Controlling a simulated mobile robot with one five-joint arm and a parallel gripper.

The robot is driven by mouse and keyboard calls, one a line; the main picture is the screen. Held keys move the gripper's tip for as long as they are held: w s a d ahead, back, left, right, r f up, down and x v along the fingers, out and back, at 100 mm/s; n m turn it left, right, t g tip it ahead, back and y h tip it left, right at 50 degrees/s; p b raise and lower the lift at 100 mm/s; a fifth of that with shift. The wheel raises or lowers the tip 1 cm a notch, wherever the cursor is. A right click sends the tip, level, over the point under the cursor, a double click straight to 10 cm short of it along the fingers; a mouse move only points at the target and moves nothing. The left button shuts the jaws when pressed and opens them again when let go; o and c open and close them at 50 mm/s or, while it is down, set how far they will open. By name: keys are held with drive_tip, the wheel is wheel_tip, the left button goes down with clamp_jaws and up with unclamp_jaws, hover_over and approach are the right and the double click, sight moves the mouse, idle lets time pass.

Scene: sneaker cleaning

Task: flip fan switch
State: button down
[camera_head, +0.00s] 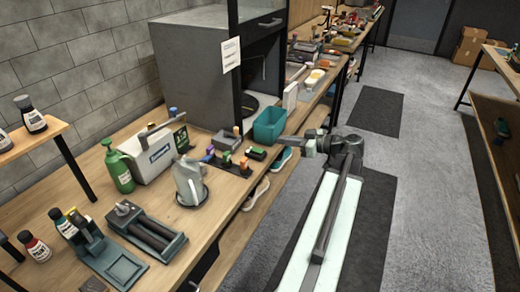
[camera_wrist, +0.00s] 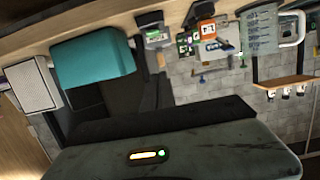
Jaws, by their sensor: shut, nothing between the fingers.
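My gripper (camera_head: 284,141) is shut and empty at the end of my arm, in front of the workbench edge and just right of the teal bin (camera_head: 269,125). A grey cabinet (camera_head: 190,70) with a black front frame stands on the bench behind the bin. I cannot pick out a fan switch with certainty. Small coloured blocks (camera_head: 228,160) sit on a dark holder left of the bin. The wrist view is turned upside down; it shows the bin (camera_wrist: 92,58) and my dark gripper body (camera_wrist: 200,155) with a small lit indicator.
Shoes (camera_head: 255,195) sit on a lower shelf. The grey floor (camera_head: 420,120) right of the bench is clear.

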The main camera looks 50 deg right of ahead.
drive_tip(key=b, duration=0.3)
hover_over(260, 151)
wheel_tip(260, 151, down, 3)
drive_tip(key=shift+w+r, duration=0.15)
wheel_tip(260, 151, down, 4)
drive_tip(key=b, duration=0.3)
drive_tip(key=shift+d+r, duration=0.1)
drive_tip(key=shift+r, duration=0.1)
